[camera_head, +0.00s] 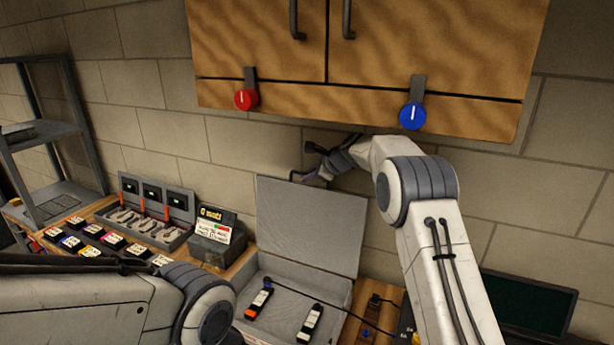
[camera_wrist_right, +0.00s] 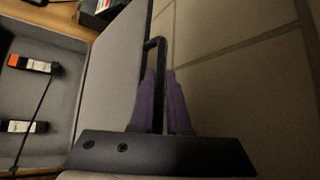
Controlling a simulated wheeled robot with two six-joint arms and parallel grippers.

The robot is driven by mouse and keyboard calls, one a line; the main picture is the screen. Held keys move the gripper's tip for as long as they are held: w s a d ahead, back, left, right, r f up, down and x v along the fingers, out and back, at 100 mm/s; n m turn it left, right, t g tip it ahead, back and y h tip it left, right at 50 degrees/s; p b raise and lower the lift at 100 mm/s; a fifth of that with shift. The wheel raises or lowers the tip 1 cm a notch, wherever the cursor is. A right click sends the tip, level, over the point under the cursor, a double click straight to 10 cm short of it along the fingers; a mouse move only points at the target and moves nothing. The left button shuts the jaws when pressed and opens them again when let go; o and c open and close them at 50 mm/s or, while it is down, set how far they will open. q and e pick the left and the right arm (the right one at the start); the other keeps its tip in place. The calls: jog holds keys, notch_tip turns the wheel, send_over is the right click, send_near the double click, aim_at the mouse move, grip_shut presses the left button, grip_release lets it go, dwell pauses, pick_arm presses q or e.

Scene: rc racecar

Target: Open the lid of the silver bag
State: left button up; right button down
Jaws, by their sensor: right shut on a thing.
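The silver bag (camera_head: 336,289) is an open case on the workbench. Its grey lid (camera_head: 310,222) stands raised at the back, close to the wall. My right gripper (camera_head: 308,178) is at the lid's top edge. In the right wrist view, the purple fingers of my right gripper (camera_wrist_right: 161,78) are shut on the black handle (camera_wrist_right: 154,44) of the lid (camera_wrist_right: 108,72). Inside the bag lie two battery packs, one with an orange end (camera_head: 259,300) and one white and black (camera_head: 310,322). My left arm shows at lower left, but its gripper is out of view.
A wooden cabinet (camera_head: 400,60) with a red knob (camera_head: 246,99) and a blue knob (camera_head: 412,116) hangs above the lid. A charger box (camera_head: 216,238) and a grey tray of tools (camera_head: 150,218) stand left of the bag. A dark screen (camera_head: 525,302) is at right.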

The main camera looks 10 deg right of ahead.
jog(key=shift+a, duration=0.25)
jog(key=c, duration=0.9)
grip_release()
jog(key=shift+d, duration=0.15)
jog(key=shift+f, duration=0.15)
jog(key=shift+s+d+b, duration=0.25)
jog(key=shift+s+b, duration=0.05)
jog(key=shift+b, duration=0.2)
jog(key=b+v, duration=0.2)
jog(key=v, duration=0.1)
jog(key=s+d+b, duration=0.5)
jog(key=s+b, duration=0.1)
jog(key=s, duration=0.3)
jog(key=shift+s+d+r, duration=0.3)
jog(key=shift+s+r, duration=0.05)
jog(key=shift+s, duration=0.05)
